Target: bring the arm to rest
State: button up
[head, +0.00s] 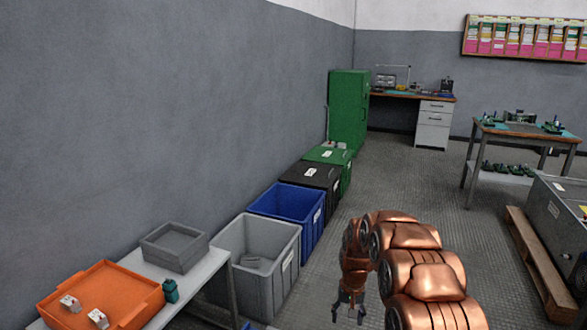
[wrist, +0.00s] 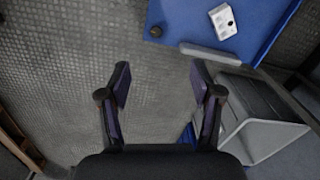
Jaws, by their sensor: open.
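My copper-coloured arm (head: 425,265) is bent, with its end hanging down at the bottom middle of the head view. My gripper (head: 348,312) points down over the ribbed floor, to the right of the grey bin, and touches nothing that I can see. In the wrist view my gripper (wrist: 161,82) has its two dark fingers spread wide apart. Only bare floor shows between them, so it is open and empty.
A grey bin (head: 226,248), a blue bin (head: 276,214) and lidded bins line the wall. An orange tray (head: 88,284) and a grey tray (head: 163,262) sit on a table at left. A pallet (head: 545,270) is at right. A blue surface (wrist: 188,22) lies beyond the fingers.

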jog(key=s+r+p, duration=0.4)
jog(key=s+r, duration=0.2)
jog(key=r, duration=0.4)
jog(key=s+r+n+p, duration=0.1)
jog(key=s+r+p, duration=0.2)
jog(key=s+r, duration=0.45)
jog(key=s+r+p, duration=0.4)
jog(key=r, duration=0.8)
jog(key=s+r+p, duration=0.4)
jog(key=s+r, duration=0.2)
jog(key=s, duration=0.3)
jog(key=s+d+r+g+p, duration=0.1)
jog(key=s+r+p, duration=0.4)
jog(key=s, duration=0.4)
jog(key=s+d+r+p, duration=0.1)
jog(key=s+r+p, duration=0.3)
jog(key=s+r, duration=0.3)
jog(key=shift+s, duration=1.35)
jog(key=shift+r, duration=0.1)
